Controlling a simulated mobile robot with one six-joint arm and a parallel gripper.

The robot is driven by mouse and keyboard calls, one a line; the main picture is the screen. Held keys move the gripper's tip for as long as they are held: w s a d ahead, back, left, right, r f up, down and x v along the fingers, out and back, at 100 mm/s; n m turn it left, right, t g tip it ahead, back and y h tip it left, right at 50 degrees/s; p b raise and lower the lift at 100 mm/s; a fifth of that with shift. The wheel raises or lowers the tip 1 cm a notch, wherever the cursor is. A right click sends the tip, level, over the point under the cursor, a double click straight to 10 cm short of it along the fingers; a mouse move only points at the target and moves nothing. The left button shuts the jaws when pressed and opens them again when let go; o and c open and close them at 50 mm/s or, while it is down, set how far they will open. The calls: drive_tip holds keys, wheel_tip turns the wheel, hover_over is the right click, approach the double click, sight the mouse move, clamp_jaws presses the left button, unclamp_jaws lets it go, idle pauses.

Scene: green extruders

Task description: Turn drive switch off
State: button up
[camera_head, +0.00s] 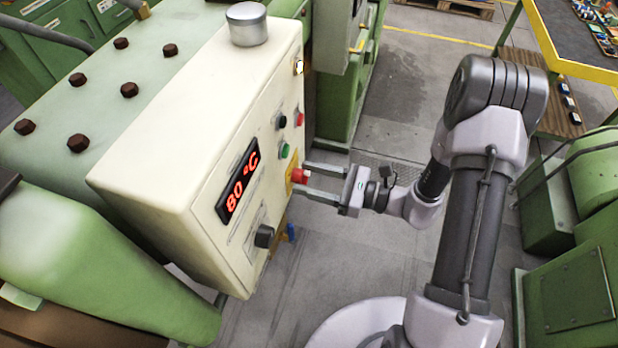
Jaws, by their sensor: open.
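The cream control box (205,130) stands at the left with its panel facing right. The panel carries a black knob (264,237) low down, a red mushroom button (300,176) on a yellow plate, a green button (285,151), a dark knob (280,121) and a small red button (299,119). No label is readable, so I cannot tell which is the drive switch. My gripper (304,179) is open and empty, its two fingers pointing left at the panel. The fingertips lie on either side of the red mushroom button in this view; contact cannot be told.
A red display (238,181) on the panel reads 80 °C. A metal cylinder (247,24) stands on top of the box. Green machines flank the scene, including one at the right (575,290). The grey floor (365,262) between them is open.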

drive_tip(key=shift+a, duration=0.15)
clamp_jaws()
drive_tip(key=shift+f+n+b, duration=0.1)
drive_tip(key=shift+n+b, duration=0.2)
drive_tip(key=shift+b, duration=0.1)
drive_tip(key=n+b, duration=0.3)
drive_tip(key=b, duration=0.1)
drive_tip(key=n+b, duration=0.4)
drive_tip(key=b, duration=0.1)
drive_tip(key=shift+f+n, duration=0.2)
drive_tip(key=shift+n, duration=0.1)
drive_tip(key=n+b, duration=0.3)
drive_tip(key=b, duration=0.2)
drive_tip(key=n+b, duration=0.2)
drive_tip(key=b, duration=0.1)
drive_tip(key=shift+r+n, duration=0.25)
drive_tip(key=shift+n, duration=0.05)
drive_tip(key=shift+w+r+b, duration=0.1)
drive_tip(key=shift+b, duration=0.25)
